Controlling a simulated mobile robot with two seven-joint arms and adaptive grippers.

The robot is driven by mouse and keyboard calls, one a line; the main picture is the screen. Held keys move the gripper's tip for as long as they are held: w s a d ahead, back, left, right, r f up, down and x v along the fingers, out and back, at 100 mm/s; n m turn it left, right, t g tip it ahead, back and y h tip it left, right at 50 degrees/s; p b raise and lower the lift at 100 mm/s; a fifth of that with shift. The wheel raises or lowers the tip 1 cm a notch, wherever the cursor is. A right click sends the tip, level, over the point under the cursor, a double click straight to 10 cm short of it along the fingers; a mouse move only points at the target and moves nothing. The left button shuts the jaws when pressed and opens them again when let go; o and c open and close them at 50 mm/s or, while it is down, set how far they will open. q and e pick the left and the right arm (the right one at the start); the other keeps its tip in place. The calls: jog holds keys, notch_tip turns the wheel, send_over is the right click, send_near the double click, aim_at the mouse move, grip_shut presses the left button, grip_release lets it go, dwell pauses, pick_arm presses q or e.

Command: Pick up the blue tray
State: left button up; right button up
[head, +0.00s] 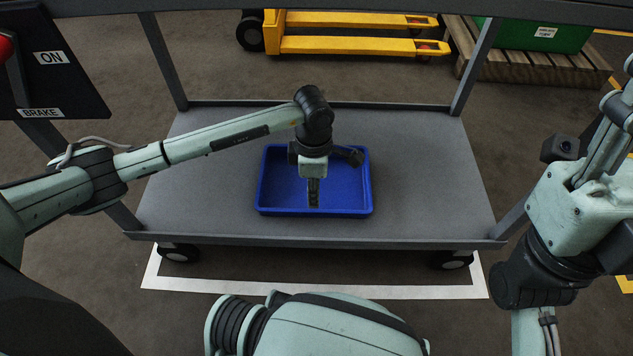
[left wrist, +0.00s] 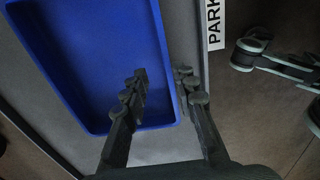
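The blue tray (head: 348,193) is a shallow rectangular tray lying flat on the grey cart shelf. It also shows in the left wrist view (left wrist: 90,50), cut off at the top. My left gripper (head: 313,198) points down at the tray's near side. In the left wrist view the left gripper (left wrist: 162,77) has its dark fingers apart, one over the tray's inside and one outside its rim. Nothing is seen held between them; whether they touch the rim I cannot tell. My right arm stands at the right edge of the head view, off the shelf, its fingers partly cut off.
The grey cart shelf (head: 430,180) is otherwise bare, with a raised rim and corner posts. A yellow pallet jack (head: 350,45) and a green crate (head: 540,36) on a wooden pallet (head: 530,68) stand behind. A brake panel (head: 50,85) is at upper left.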

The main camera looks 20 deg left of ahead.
aim_at(313, 210)
pick_arm(q)
jog(key=f, duration=0.2)
jog(key=f+b, duration=0.1)
jog(key=f, duration=0.1)
jog(key=f+b, duration=0.1)
jog(key=f, duration=0.2)
jog(key=shift+s, duration=0.35)
jog(key=shift+c, duration=0.5)
grip_shut()
